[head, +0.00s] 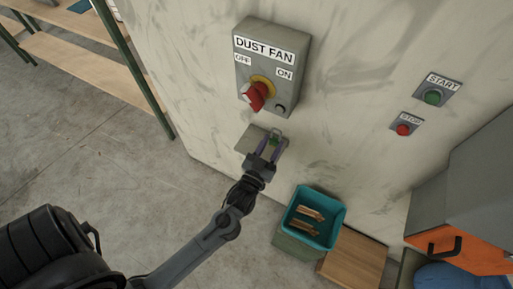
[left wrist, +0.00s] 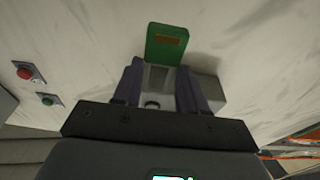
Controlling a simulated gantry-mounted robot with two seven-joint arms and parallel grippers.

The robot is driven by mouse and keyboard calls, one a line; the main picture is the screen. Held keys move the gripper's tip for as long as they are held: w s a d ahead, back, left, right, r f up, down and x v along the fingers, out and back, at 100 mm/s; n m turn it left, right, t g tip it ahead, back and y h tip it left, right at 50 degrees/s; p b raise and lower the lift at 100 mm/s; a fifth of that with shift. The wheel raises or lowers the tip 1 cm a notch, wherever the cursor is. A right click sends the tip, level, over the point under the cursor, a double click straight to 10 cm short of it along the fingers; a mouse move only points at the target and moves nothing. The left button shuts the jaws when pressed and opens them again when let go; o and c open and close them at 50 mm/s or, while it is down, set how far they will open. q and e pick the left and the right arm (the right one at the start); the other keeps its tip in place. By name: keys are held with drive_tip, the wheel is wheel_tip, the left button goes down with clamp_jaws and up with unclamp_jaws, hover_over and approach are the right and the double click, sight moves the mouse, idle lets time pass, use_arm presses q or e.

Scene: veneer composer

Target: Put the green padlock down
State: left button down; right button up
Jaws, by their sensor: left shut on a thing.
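My left gripper (head: 269,149) is in front of the wall below the dust fan switch box (head: 270,65), at a small grey ledge (head: 249,138). It is shut on the green padlock (head: 274,141), which shows only in part between the fingertips in the head view. In the left wrist view the padlock's green body (left wrist: 166,44) stands out beyond the fingers (left wrist: 160,88), with a grey part between them. The grey ledge (left wrist: 209,92) shows beside the right-hand finger there. I cannot tell whether the padlock touches the ledge. My right gripper is not in view.
The switch box has a red rotary handle (head: 254,96). START (head: 433,97) and STOP (head: 403,130) buttons are on the wall to the right. A teal bin (head: 292,220) with wooden pieces stands below right. An orange-and-grey cabinet (head: 462,250) is at far right. Open floor lies left.

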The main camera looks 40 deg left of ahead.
use_arm(q)
drive_tip(key=a+f, duration=0.1)
drive_tip(key=a, duration=0.1)
drive_tip(key=a+f, duration=0.1)
drive_tip(key=a, duration=0.1)
drive_tip(key=a+f+b, duration=0.1)
drive_tip(key=a+f, duration=0.1)
drive_tip(key=shift+a, duration=0.3)
drive_tip(key=shift+f+b, duration=0.75)
drive_tip(key=shift+f, duration=1.15)
drive_tip(key=shift+f, duration=0.1)
drive_tip(key=shift+f, duration=0.1)
drive_tip(key=c, duration=0.6)
unclamp_jaws()
